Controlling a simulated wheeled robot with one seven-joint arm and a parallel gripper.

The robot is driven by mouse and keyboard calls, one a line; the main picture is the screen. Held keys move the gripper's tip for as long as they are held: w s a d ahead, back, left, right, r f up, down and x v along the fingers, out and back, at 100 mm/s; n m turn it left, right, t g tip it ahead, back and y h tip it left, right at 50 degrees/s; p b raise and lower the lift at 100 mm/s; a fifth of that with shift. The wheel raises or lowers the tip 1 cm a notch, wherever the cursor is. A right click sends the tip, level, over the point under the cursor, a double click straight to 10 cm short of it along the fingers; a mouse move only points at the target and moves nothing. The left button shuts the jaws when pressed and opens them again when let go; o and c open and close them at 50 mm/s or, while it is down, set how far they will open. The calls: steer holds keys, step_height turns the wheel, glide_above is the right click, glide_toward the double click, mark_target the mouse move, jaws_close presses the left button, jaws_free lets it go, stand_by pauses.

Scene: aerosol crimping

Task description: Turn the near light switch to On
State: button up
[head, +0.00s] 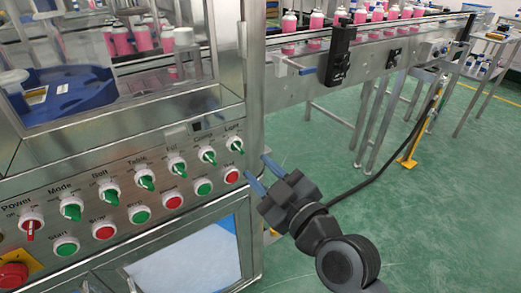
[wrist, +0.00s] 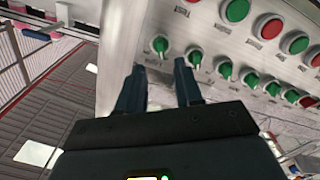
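The Light switch (head: 236,144) is a green rotary knob in a white ring at the right end of the slanted panel's upper row in the head view. Its handle looks slightly tilted; its exact setting is too small to read. It also shows in the wrist view (wrist: 160,45), just beyond and between the fingertips. My gripper (head: 257,166) is open and empty, its two blue fingers apart, right of the panel's edge and a little below the switch. In the wrist view my gripper (wrist: 159,65) points toward the switch without visibly touching it.
More green knobs, including Fill (head: 176,167), run left to a red Power knob (head: 30,229). Red and green push buttons (head: 172,200) lie below them. A conveyor (head: 370,50) with pink cans stands behind. Green floor (head: 420,220) at the right is open.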

mark_target(240, 151)
steer(key=p+x, duration=0.1)
steer(key=x, duration=0.5)
steer(key=shift+w+a, duration=0.25)
steer(key=shift+c, duration=0.2)
jaws_close()
